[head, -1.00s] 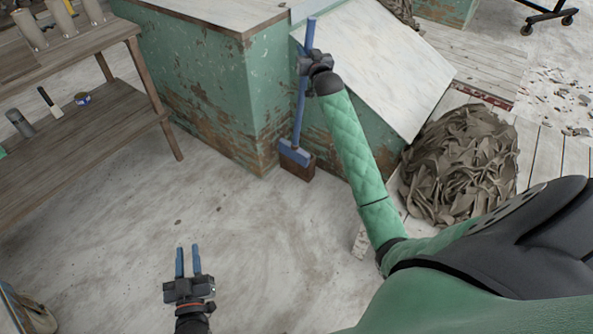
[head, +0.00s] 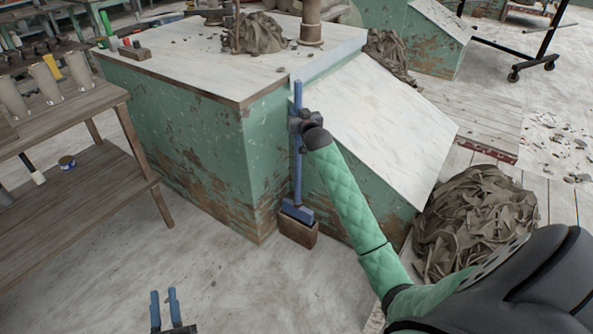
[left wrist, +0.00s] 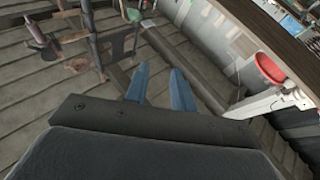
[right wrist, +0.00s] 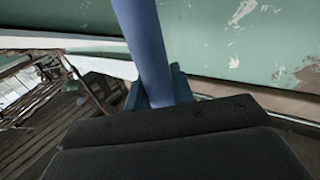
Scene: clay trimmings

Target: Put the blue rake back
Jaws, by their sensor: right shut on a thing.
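The blue rake (head: 298,177) stands nearly upright in front of the green bench's corner in the head view. My right gripper (head: 303,122) is shut on its handle near the top, and the blue handle (right wrist: 147,45) rises between the fingers in the right wrist view.
The green bench (head: 200,150) with a pale top and sloped board (head: 375,125) stands right behind the rake. A clay trimmings heap (head: 475,220) lies at the right. A wooden shelf table (head: 75,215) is at the left. Floor between is clear.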

